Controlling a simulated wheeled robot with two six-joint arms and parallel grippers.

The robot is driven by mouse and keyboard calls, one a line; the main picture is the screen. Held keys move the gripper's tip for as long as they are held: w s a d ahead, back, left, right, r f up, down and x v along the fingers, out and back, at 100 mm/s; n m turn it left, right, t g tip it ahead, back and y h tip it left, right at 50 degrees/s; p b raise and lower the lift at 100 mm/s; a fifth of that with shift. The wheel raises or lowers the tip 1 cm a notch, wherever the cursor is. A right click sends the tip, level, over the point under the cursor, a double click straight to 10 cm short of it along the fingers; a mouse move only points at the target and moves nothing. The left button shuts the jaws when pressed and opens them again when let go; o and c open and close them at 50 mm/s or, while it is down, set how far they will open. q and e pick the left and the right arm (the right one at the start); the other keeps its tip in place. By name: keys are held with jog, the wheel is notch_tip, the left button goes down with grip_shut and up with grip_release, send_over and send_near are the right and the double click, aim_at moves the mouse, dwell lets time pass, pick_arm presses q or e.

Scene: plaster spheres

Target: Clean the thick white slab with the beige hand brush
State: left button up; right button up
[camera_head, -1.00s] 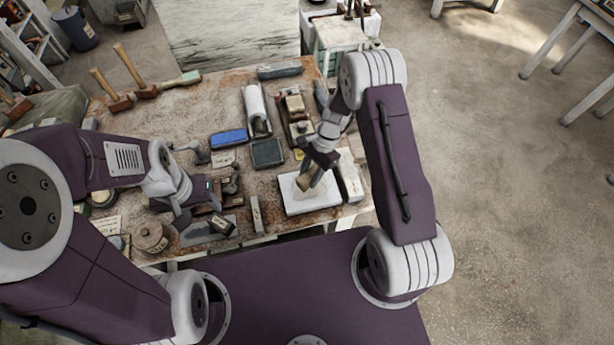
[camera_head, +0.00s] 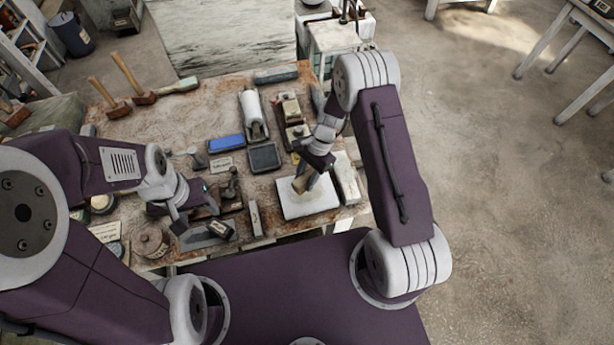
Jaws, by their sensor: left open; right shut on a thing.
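The thick white slab (camera_head: 318,205) lies flat near the front right of the table. My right gripper (camera_head: 306,177) is shut on the beige hand brush (camera_head: 300,186) and holds it over the slab's upper left part. The brush looks tilted and at or very near the slab's top; I cannot tell for sure whether it touches. A dull mark shows on the slab around the brush. My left gripper (camera_head: 183,222) is open over the front left of the table, beside a small dark block with a pale label (camera_head: 220,229).
A white block (camera_head: 345,178) stands close along the slab's right side. The middle back of the table (camera_head: 200,110) is fairly clear.

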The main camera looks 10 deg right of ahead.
jog(key=shift+f, duration=0.2)
jog(key=shift+f+b, duration=0.55)
jog(key=shift+f, duration=0.05)
dwell(0.4)
jog(key=shift+s+a+r, duration=0.15)
jog(key=shift+s+a, duration=0.05)
jog(key=shift+a, duration=0.2)
jog(key=shift+s+a, duration=0.3)
jog(key=shift+a, duration=0.25)
jog(key=shift+w+d+p, duration=0.3)
jog(key=shift+w+d, duration=0.15)
jog(key=shift+d, duration=0.35)
jog(key=shift+w+d, duration=0.35)
jog(key=shift+d, duration=0.25)
jog(key=shift+w+d, duration=0.3)
jog(key=shift+d, duration=0.25)
